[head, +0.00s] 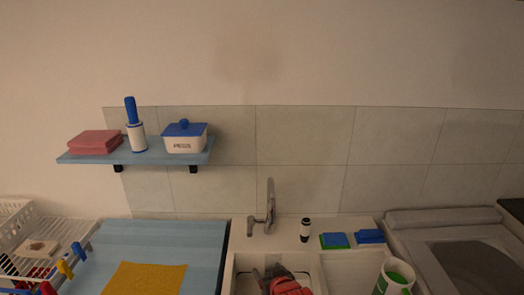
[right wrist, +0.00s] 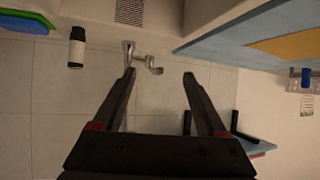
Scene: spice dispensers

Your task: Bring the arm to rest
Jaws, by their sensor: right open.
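My right gripper (head: 272,274) shows at the bottom edge of the head view, dark with red parts, over the white sink basin and in front of the tap. Its arm is cut off by the frame's lower edge. In the right wrist view the right gripper (right wrist: 159,76) has its two dark fingers well apart, with nothing between them. The tap (right wrist: 129,52) appears upside down beyond the left finger's tip. My left gripper is in neither view.
A black-and-white bottle (head: 305,231) and blue and green sponges (head: 335,240) stand right of the tap (head: 269,205). A green-and-white container (head: 394,278) is at the lower right. A blue shelf (head: 75,157) hangs at the upper left; a dish rack (head: 72,229) is below.

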